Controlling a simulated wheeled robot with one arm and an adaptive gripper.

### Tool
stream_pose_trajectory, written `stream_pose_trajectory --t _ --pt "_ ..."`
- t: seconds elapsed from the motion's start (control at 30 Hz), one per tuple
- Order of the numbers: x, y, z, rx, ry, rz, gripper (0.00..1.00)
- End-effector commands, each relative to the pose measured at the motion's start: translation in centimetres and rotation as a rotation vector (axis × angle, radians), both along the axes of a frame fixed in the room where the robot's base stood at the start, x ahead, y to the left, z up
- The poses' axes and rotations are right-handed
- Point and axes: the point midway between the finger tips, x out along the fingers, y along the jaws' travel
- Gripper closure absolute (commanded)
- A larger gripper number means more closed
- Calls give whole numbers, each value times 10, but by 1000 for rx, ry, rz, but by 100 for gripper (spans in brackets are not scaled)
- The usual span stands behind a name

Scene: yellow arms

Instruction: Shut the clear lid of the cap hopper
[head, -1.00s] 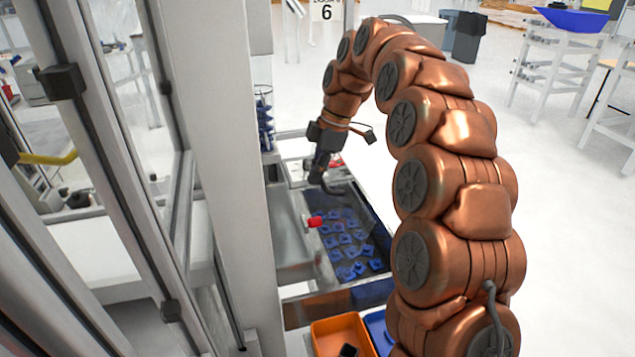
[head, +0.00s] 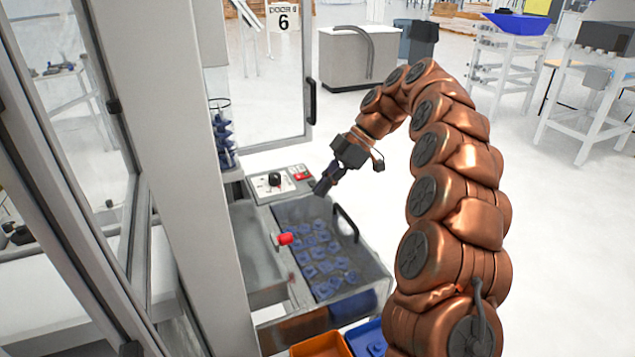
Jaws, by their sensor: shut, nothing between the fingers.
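The cap hopper (head: 376,272) is a grey box with blue caps (head: 318,262) inside, at the lower middle of the head view. Its clear lid is hard to make out; a faint haze over the caps suggests that it lies across the top. A black curved handle (head: 346,222) stands at the right side of the hopper. My gripper (head: 322,187) is shut and empty, above the hopper's far edge. It is up and left of the handle, apart from it in the picture.
A red knob (head: 285,239) sits at the hopper's left side. A control panel (head: 276,184) is behind it. A white machine post (head: 185,170) stands to the left. An orange bin (head: 318,346) and a blue bin (head: 367,338) are in front. Open floor lies to the right.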

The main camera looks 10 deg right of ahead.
Motion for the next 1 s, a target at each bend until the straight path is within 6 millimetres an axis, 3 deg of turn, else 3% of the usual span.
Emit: stream_pose_trajectory --t 0.63,1.0 --pt "5 -23 -13 242 56 -8 100" --pt "7 -30 -19 243 53 -3 100"
